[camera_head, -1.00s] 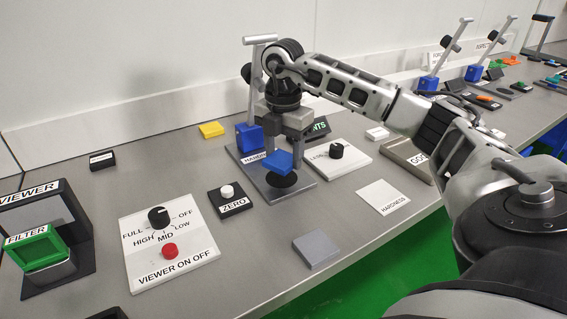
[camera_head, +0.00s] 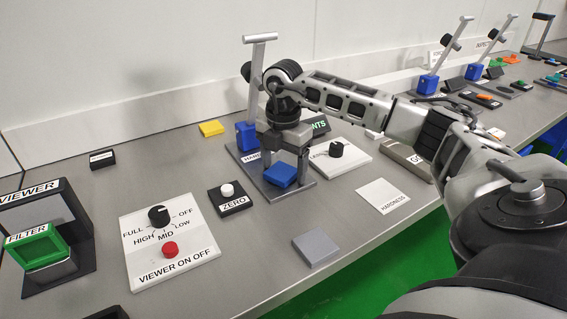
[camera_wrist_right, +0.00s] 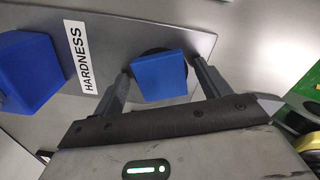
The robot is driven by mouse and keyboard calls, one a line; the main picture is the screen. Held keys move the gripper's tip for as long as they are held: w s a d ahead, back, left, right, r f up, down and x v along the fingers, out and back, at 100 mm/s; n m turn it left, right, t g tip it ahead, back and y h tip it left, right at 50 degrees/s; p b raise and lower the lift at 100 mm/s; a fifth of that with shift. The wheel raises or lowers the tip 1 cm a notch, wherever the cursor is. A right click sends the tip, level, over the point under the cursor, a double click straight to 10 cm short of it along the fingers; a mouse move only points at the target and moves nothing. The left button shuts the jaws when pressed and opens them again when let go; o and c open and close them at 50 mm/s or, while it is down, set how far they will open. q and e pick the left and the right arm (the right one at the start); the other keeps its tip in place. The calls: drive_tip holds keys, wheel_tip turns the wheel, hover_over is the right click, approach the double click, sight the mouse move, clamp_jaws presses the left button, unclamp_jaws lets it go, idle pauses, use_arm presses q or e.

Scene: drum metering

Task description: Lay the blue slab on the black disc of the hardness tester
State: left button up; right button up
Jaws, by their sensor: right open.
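The blue slab (camera_head: 281,176) lies on the hardness tester's base plate (camera_head: 299,193), at the spot of the black disc. The slab covers most of the disc; a dark rim of the disc (camera_wrist_right: 153,51) shows past its edge in the wrist view, where the slab (camera_wrist_right: 160,76) is between my fingers. My right gripper (camera_head: 286,160) is open, pointing down, with one finger on each side of the slab. It also shows in the wrist view (camera_wrist_right: 162,80). My left gripper is not in view.
The tester's blue block (camera_head: 246,136) and tall lever (camera_head: 256,85) stand close behind my gripper. A ZERO button box (camera_head: 229,199) is to the left, a white knob panel (camera_head: 340,157) to the right. A grey slab (camera_head: 316,248) lies in front; bare bench surrounds it.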

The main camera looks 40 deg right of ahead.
sight(284, 170)
wheel_tip(284, 170, up, 12)
drive_tip(key=shift+r+p, duration=0.2)
drive_tip(key=shift+p, duration=0.2)
drive_tip(key=shift+f, duration=0.1)
idle(0.6)
